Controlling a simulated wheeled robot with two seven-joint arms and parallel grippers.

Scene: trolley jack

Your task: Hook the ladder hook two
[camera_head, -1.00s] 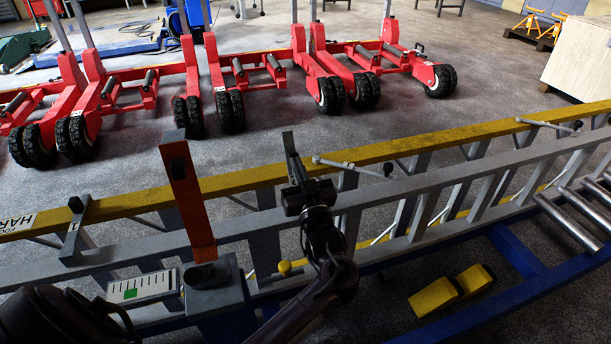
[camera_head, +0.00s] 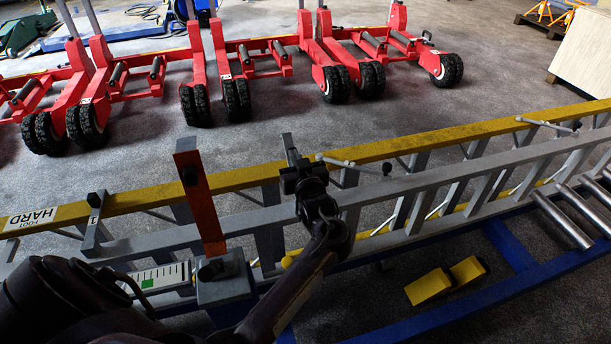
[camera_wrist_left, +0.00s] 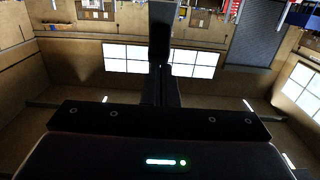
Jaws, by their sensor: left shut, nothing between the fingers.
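A long ladder with a yellow rail (camera_head: 440,137) and a grey rail (camera_head: 430,188) lies across the head view. A grey hook bar with a black knob (camera_head: 387,169) lies by the yellow rail, right of my left gripper. A similar bar (camera_head: 550,125) is farther right; I see no number on either. A grey hook marked 1 (camera_head: 94,222) spans both rails at the left. My left gripper (camera_head: 289,148) is shut and empty above the ladder, just left of the nearer bar, seemingly apart from it. Its dark fingers show in the left wrist view (camera_wrist_left: 162,65). My right gripper is out of view.
An orange upright bar (camera_head: 200,200) stands on a grey block (camera_head: 222,282) left of my gripper. Yellow chocks (camera_head: 448,282) sit near the blue frame (camera_head: 515,250). Red wheeled jacks (camera_head: 320,70) stand behind, across open floor.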

